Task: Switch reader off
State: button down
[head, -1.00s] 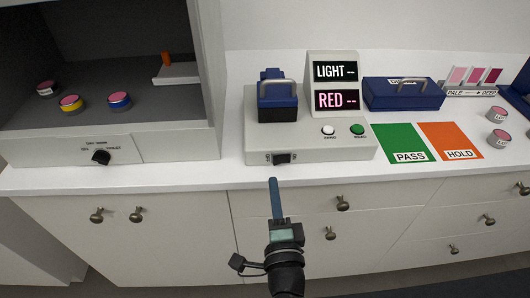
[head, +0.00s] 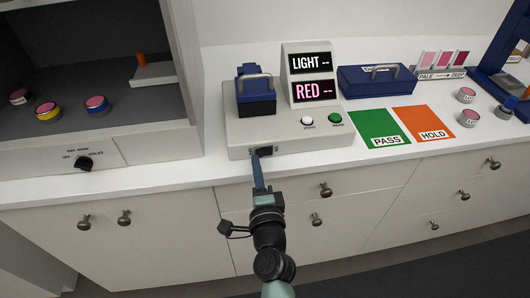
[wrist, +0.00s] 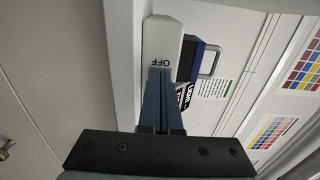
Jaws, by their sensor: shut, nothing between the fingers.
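The reader (head: 290,130) is a pale grey box on the white counter, with a dark blue lidded part, a white and a green button, and a lit display (head: 311,75) showing "LIGHT --" and "RED --". A dark rocker switch (head: 265,150) sits on its front face. My gripper (head: 257,160) is shut and empty, its fingertips at or very near the switch; contact cannot be told. In the wrist view the blue fingers (wrist: 160,75) point at the reader's front (wrist: 161,40), beside the upside-down word "OFF". The fingers hide most of the switch there.
A green PASS mat (head: 379,128) and an orange HOLD mat (head: 424,124) lie right of the reader. A blue case (head: 376,82) stands behind them. A cabinet with a dark knob (head: 84,162) and several jars is at left. Drawer handles (head: 326,190) protrude below the counter.

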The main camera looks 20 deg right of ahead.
jog(key=shift+w, duration=0.25)
dwell(0.3)
jog(key=shift+w+d, duration=0.1)
jog(key=shift+w, duration=0.1)
jog(key=b+v, duration=0.2)
jog(key=v, duration=1.4)
jog(key=shift+s, duration=0.4)
